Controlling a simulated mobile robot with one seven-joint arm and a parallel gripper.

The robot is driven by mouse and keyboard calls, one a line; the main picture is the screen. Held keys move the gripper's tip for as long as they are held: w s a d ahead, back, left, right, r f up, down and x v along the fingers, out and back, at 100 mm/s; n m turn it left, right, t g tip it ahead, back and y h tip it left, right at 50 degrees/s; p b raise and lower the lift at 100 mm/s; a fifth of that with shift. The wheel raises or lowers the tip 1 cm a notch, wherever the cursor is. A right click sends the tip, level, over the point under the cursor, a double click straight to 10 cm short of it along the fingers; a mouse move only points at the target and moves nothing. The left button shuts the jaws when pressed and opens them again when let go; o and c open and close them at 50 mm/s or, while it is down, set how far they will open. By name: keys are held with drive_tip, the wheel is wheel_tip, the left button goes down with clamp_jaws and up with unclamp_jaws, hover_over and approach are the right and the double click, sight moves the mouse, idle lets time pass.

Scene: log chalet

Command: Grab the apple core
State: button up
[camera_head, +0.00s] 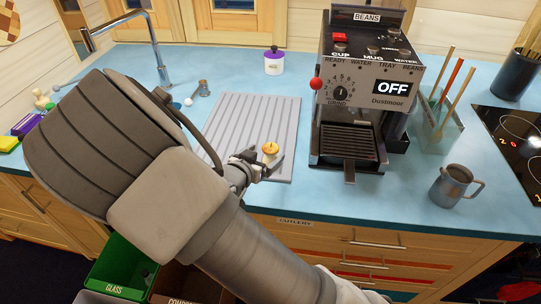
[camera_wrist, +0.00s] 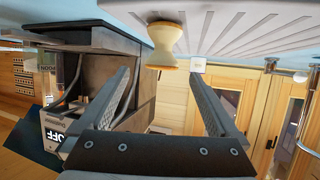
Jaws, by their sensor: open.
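The apple core (camera_head: 270,149) stands upright on the grey ridged draining board (camera_head: 240,118), near its front right part. In the wrist view, which is upside down, the pale waisted apple core (camera_wrist: 165,46) is at top centre, just beyond the fingertips and roughly in line with the gap between them. My gripper (camera_head: 262,165) is right beside the core in the head view. In the wrist view my gripper (camera_wrist: 160,78) has its two fingers spread with nothing between them. The arm hides part of the board and sink area.
A coffee machine (camera_head: 362,90) stands close to the right of the board. A metal mug (camera_head: 455,186) and a utensil holder (camera_head: 438,125) are farther right. A purple-lidded jar (camera_head: 274,61) stands behind, and a tap (camera_head: 155,45) at back left. Blue counter is clear in front of the machine.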

sight(271, 147)
drive_tip(key=x, duration=0.8)
drive_tip(key=shift+w, duration=0.15)
drive_tip(key=shift+r, duration=0.1)
drive_tip(key=c, duration=1.4)
drive_tip(key=shift+c, duration=0.2)
drive_tip(key=shift+r, duration=0.1)
